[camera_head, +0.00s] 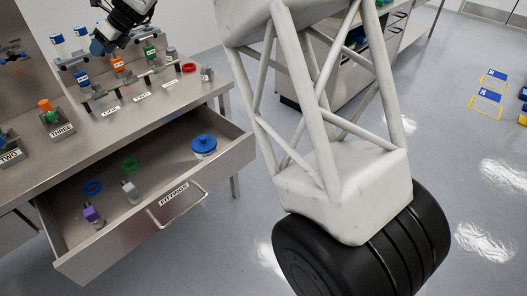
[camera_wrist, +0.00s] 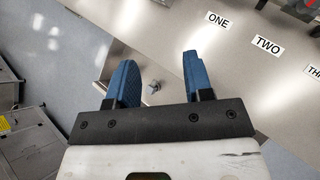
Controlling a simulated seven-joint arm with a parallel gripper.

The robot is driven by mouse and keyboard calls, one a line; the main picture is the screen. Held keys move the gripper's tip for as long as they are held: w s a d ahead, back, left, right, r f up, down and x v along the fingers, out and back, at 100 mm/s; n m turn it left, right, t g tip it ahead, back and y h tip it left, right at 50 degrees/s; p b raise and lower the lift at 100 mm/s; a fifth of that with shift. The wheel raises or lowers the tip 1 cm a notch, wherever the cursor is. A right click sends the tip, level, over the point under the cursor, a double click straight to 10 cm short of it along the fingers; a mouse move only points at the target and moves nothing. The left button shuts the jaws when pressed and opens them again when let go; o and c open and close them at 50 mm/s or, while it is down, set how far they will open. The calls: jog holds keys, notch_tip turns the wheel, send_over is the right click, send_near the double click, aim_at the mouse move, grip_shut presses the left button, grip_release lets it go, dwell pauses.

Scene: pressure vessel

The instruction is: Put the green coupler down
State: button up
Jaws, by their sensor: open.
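The green coupler is not clearly visible in the wrist view.
An open drawer (camera_head: 230,150) labelled FITTINGS holds a blue ring (camera_head: 92,187), a green ring (camera_head: 129,165), a purple-topped fitting (camera_head: 91,213), a pale fitting (camera_head: 131,191) and a blue-lidded tub (camera_head: 204,146). A small grey piece (camera_wrist: 153,87) shows beyond my fingers.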

jog(key=s+d+r+n+t+h, duration=0.1)
jog(key=s+d+r+n, duration=0.3)
jog(key=d, duration=0.9)
jog(key=s+d+f+n+t+h, duration=0.1)
jog(key=s+d+n+h, duration=0.15)
jog(key=s+d, duration=0.75)
jog(key=s+d+r+n+t+h, duration=0.15)
jog(key=d+n, duration=0.25)
jog(key=d, duration=1.3)
jog(key=s+d+f+n+h, duration=0.1)
jog(key=s+d+f+n, duration=0.2)
jog(key=s+d, duration=0.5)
jog(key=s+d+f+n+h, duration=0.2)
jog(key=s+d, duration=0.6)
jog(key=s, duration=0.4)
jog(key=s+d+f+n+h, duration=0.1)
jog(key=s+d+f+n, duration=0.4)
jog(key=s+d, duration=0.3)
jog(key=shift+s+d+h, duration=0.4)
jog(key=shift+s, duration=0.7)
jog(key=shift+f+t, duration=0.1)
jog(key=shift+t, duration=0.15)
